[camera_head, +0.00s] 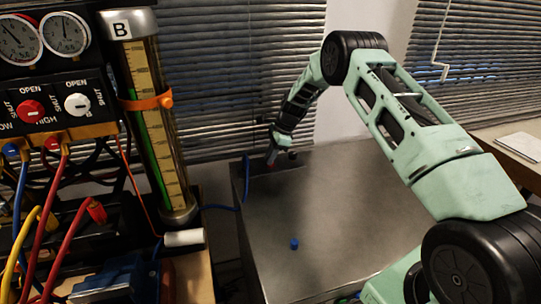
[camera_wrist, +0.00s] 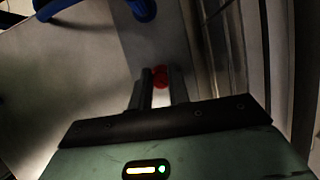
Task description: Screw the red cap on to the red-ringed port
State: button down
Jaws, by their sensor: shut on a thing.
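My gripper (camera_wrist: 160,90) is shut on the red cap (camera_wrist: 160,72), which shows as a small round red shape between the fingertips in the wrist view. In the head view my gripper (camera_head: 271,158) reaches down over the back left part of the metal table (camera_head: 340,215), with a bit of red at its tip. I cannot tell whether the cap touches anything below it. The red-ringed port is not clearly visible; the cap and fingers may hide it.
A small blue cap (camera_head: 294,244) stands on the table's front left. A blue hose (camera_head: 246,185) runs over the table's left edge. A small dark object (camera_head: 292,155) sits close beside my gripper. The gauge rig (camera_head: 55,85) with hoses stands left; blinds (camera_head: 235,70) are behind. The table's middle is clear.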

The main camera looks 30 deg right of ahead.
jog(key=shift+a+r, duration=0.1)
jog(key=m+t+p, duration=0.1)
jog(key=m, duration=0.1)
jog(key=shift+s+m, duration=0.15)
jog(key=shift+m, duration=0.25)
jog(key=shift+m+h+p, duration=0.4)
jog(key=shift+m+p, duration=0.15)
jog(key=shift+m, duration=0.25)
jog(key=shift+f+m+t, duration=0.2)
jog(key=shift+m+t, duration=0.1)
jog(key=shift+m, duration=0.1)
jog(key=shift+s+d, duration=0.1)
jog(key=shift+d, duration=0.1)
jog(key=shift+m+p, duration=0.4)
jog(key=m+t+h+p, duration=0.1)
jog(key=m+p, duration=0.1)
jog(key=m, duration=0.1)
jog(key=shift+d+m+h, duration=0.1)
jog(key=shift+m+h, duration=0.2)
jog(key=shift+f+m, duration=0.1)
jog(key=shift+m, duration=0.3)
